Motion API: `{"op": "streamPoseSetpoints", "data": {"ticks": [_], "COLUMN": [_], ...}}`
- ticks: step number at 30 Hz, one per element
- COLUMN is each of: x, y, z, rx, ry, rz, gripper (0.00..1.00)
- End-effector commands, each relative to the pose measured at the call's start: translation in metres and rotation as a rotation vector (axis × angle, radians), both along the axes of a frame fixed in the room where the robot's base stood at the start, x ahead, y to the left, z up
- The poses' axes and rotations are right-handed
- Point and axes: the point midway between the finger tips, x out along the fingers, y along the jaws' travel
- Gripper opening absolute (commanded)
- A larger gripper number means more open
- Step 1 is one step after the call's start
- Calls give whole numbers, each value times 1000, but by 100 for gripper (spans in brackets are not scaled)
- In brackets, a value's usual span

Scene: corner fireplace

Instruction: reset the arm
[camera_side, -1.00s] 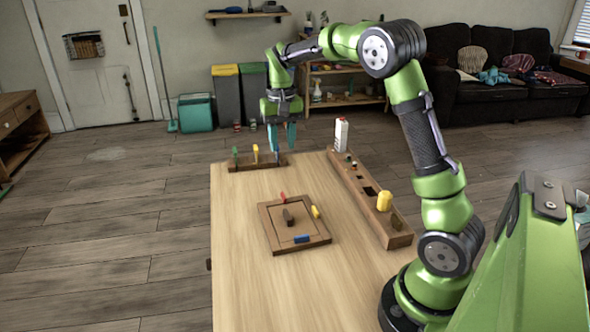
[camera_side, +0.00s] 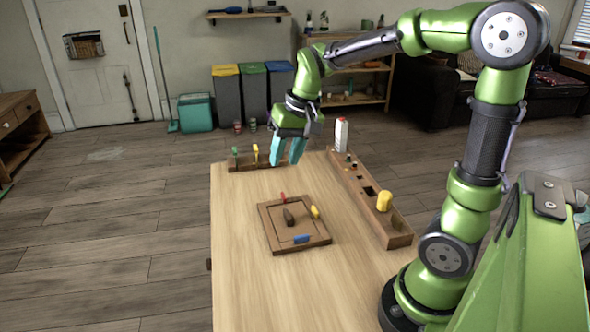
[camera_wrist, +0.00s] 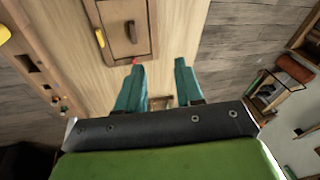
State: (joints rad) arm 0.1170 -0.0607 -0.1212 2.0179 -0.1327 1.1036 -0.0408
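My green arm ends in my gripper (camera_side: 287,151), held above the far part of the wooden table, clear of the tabletop. Its two teal fingers are apart with nothing between them. In the wrist view my gripper (camera_wrist: 158,72) also shows spread, empty fingers over the table. No object is held.
A square wooden board (camera_side: 267,238) with red, yellow and blue pieces and a dark centre knob lies on the table (camera_side: 240,290). A long wooden block (camera_side: 398,240) with a yellow cylinder (camera_side: 384,201) runs along the right. A rack (camera_side: 240,164) and a white carton (camera_side: 341,134) stand at the far end.

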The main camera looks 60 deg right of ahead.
Motion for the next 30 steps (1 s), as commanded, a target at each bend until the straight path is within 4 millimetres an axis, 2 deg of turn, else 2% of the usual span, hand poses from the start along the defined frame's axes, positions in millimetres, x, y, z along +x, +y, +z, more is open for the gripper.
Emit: {"op": "streamPoseSetpoints", "data": {"ticks": [1, 6, 12, 16, 19, 30], "x": [-17, -65, -105, -115, -116, -116], "y": [16, 56, 83, 89, 91, 91], "z": [7, 15, 18, 25, 30, 31], "rx": [5, 9, 4, -1, -3, -3], "ry": [-50, -191, -314, -360, -381, -380], "rz": [26, 101, 169, 193, 199, 200], "gripper": [36, 36, 36, 36, 36, 36]}}
